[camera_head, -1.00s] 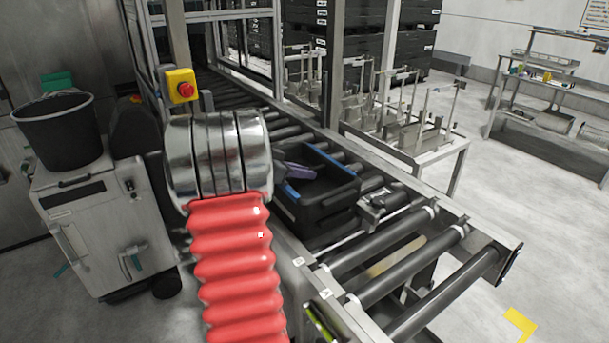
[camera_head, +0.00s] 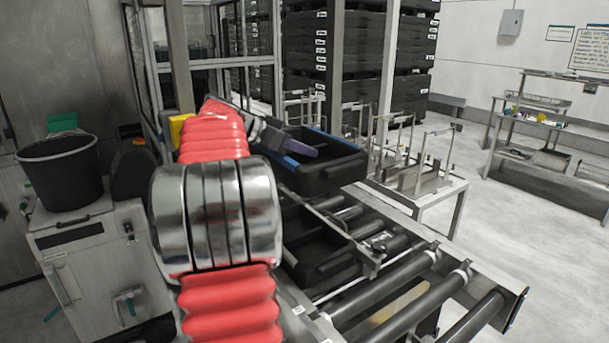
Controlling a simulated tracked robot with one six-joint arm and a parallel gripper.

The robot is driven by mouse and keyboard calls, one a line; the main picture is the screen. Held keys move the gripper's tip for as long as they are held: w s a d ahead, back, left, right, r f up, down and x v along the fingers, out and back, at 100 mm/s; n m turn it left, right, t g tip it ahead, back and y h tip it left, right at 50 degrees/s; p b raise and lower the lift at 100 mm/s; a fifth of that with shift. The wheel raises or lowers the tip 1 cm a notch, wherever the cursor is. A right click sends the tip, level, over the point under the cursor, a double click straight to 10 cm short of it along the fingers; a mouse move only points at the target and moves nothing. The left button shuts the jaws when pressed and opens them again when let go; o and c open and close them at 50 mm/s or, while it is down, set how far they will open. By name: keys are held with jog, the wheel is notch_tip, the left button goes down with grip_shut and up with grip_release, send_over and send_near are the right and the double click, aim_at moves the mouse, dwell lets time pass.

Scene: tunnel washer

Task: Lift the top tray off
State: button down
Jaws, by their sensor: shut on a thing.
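The top tray (camera_head: 325,177) is a black open box with blue strips along its rim. It is up in the air, clear of a second black tray (camera_head: 322,262) that sits below on the roller conveyor. My gripper (camera_head: 297,147), with a purple part showing, is at the back-left side of the top tray and shut on it. The fingertips are partly hidden by the tray wall and my arm. My red and silver arm hides the left side of both trays.
The roller conveyor (camera_head: 385,305) runs toward the front right, its rollers bare there. A black bucket (camera_head: 60,165) stands on a grey cabinet (camera_head: 100,250) at left. Floor is clear at right.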

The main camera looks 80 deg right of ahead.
notch_tip(320, 180, up, 7)
jog(key=shift+f, duration=0.1)
dwell(0.7)
